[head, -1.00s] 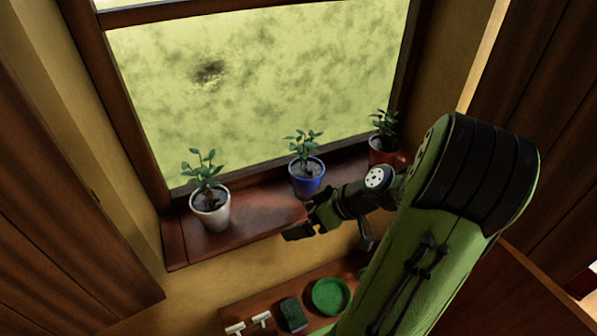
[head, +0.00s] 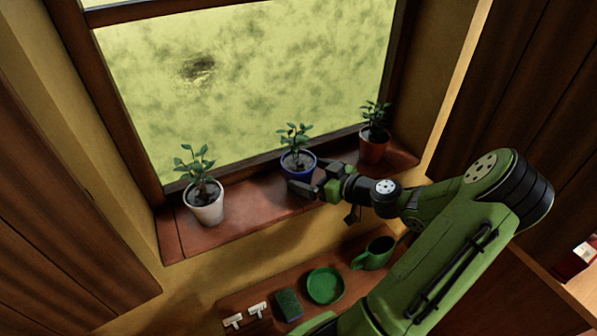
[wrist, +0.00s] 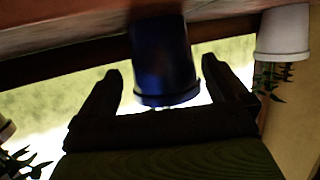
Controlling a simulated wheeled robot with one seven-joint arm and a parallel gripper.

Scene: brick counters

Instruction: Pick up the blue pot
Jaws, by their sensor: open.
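The blue pot (head: 299,162) holds a leafy plant and stands upright on the windowsill (head: 250,217), between a white pot and a red pot. My gripper (head: 308,186) is just in front of and below the blue pot's rim, partly covering its lower body. In the wrist view the picture is upside down. The blue pot (wrist: 163,62) shows there between and beyond my two open fingers (wrist: 163,88). Nothing is held. Whether a finger touches the pot cannot be told.
The white pot (head: 206,207) stands on the sill at left and the red pot (head: 374,150) at right. The sill between the white and blue pots is clear.

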